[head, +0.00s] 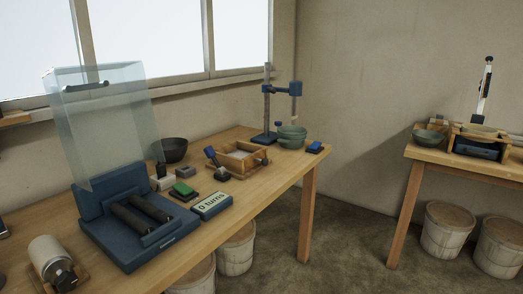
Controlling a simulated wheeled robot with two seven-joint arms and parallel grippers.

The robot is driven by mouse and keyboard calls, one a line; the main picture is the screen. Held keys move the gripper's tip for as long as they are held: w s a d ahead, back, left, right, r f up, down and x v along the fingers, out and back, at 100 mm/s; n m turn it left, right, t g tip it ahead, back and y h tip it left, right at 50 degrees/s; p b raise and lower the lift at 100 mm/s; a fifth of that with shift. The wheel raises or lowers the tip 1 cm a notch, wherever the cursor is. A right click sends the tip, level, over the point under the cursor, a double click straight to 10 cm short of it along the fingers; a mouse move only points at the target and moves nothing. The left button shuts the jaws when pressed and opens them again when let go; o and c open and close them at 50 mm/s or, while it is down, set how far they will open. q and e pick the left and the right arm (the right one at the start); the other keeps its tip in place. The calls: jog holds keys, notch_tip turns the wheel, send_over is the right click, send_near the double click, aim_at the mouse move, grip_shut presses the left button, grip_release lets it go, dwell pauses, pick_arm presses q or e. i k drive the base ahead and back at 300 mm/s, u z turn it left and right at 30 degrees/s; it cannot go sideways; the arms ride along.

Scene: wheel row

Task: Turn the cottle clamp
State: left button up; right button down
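A square wooden frame (236,160), which looks like the cottle, stands on the wooden table. A dark rounded knob (212,152) on a short rod shows at its left corner. Another dark knob with a pale fitting (253,170) shows at its near right side. I cannot tell which of these is the clamp. A small display (212,206) in front of the frame reads "0 turns". Neither of my grippers is in view.
A blue roller machine (137,226) with a raised clear cover (105,115) fills the table's near left. A cream jar (48,256) lies before it. A dark bowl (174,149), a stand (267,105) and a green bowl (292,138) stand behind. Buckets (447,228) stand below.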

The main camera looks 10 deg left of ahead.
aim_at(210, 153)
jog(key=z, duration=0.55)
jog(key=i, duration=2.85)
jog(key=u, duration=2.45)
